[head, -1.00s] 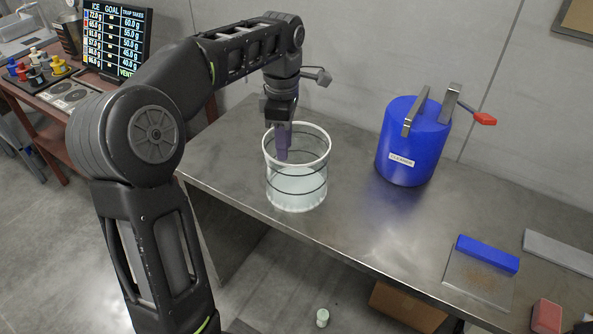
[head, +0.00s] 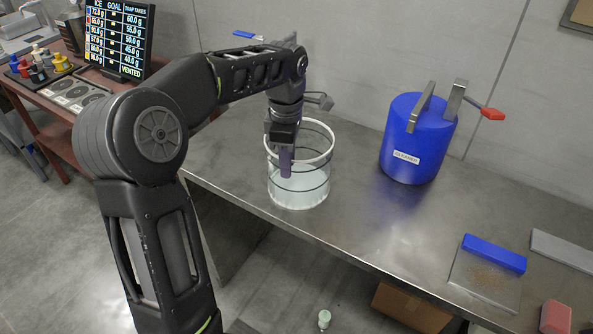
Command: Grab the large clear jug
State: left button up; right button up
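The large clear jug (head: 312,190) is a wide see-through cylinder with a white rim and dark rings. It stands upright on the metal bench. My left gripper (head: 286,168) points down at the jug's left side, its purple fingers overlapping the rim and upper wall. The fingers look to be within the jug's mouth, but I cannot tell whether they touch the wall. The finger gap is hidden from this angle. My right gripper is out of view.
A blue canister labelled CLEANER (head: 417,140) stands to the right on the metal bench (head: 365,205). A blue block (head: 494,254) lies on a plate at the right. A red table (head: 40,100) with small coloured items and a display (head: 120,38) is at left.

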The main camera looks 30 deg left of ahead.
pick_arm(q)
jog(key=f+p, duration=0.1)
jog(key=f, duration=0.4)
jog(key=shift+s+f, duration=0.1)
jog(key=shift+s, duration=0.1)
jog(key=shift+c, duration=0.2)
grip_shut()
dwell(1.5)
